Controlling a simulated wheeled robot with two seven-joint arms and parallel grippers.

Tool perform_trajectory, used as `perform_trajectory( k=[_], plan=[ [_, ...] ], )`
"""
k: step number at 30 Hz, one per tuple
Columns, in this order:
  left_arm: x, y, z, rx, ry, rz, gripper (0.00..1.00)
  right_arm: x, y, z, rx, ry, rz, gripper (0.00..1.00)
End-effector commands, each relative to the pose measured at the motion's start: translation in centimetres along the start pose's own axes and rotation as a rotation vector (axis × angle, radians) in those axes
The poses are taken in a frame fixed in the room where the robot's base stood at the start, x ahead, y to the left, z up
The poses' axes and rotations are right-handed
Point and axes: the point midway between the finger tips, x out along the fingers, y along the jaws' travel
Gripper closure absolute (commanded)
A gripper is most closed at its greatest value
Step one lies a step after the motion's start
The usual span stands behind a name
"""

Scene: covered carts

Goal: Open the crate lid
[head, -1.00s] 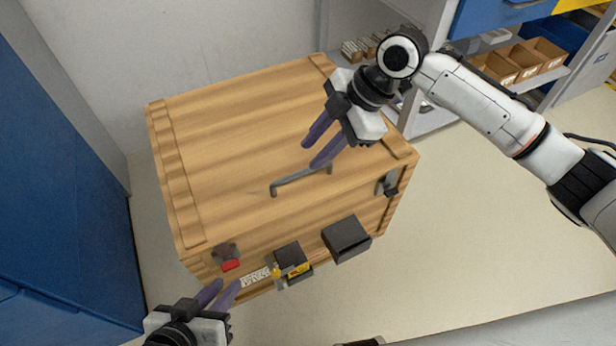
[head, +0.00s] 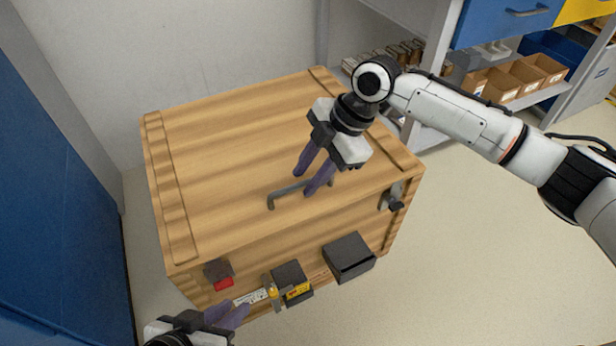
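The wooden crate (head: 215,240) stands on the floor with its plank lid (head: 220,150) down flat. A dark bar handle (head: 284,194) lies on the lid near its front edge. My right gripper (head: 304,183) is open at the handle's right part, its purple fingers pointing down, one on the far side and one on the near side. I cannot tell whether they touch the bar. My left gripper (head: 230,315) is low at the front left of the crate, partly cut off by the bottom edge. Its fingers look apart and empty.
The crate front carries a dark latch with a red part (head: 220,275), a black-and-yellow fitting (head: 290,281) and a dark box (head: 348,257). A blue cabinet (head: 60,170) stands close left; shelves (head: 430,138) stand behind right. Floor at right is clear.

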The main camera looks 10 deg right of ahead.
Motion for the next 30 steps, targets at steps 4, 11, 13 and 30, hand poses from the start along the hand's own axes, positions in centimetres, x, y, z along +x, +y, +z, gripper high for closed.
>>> perform_trajectory(
  k=[4, 11, 13, 30],
  plan=[
    [0.0, 0.1, 0.0, 0.002, -0.004, 0.002, 0.79, 0.2, 0.0, 0.0, 0.001, 0.000, 0.001, 0.71],
    [0.0, 0.1, 0.0, 0.002, -0.004, 0.002, 0.79, 0.2, 0.0, 0.0, 0.001, 0.000, 0.001, 0.84],
    [0.0, 0.1, 0.0, 0.002, -0.004, 0.002, 0.79, 0.2, 0.0, 0.0, 0.001, 0.000, 0.001, 0.96],
    [-1.8, -0.5, -0.5, -0.036, 0.049, -0.037, 0.79, -2.4, 1.1, -1.1, 0.000, 0.002, 0.003, 1.00]
  ],
)
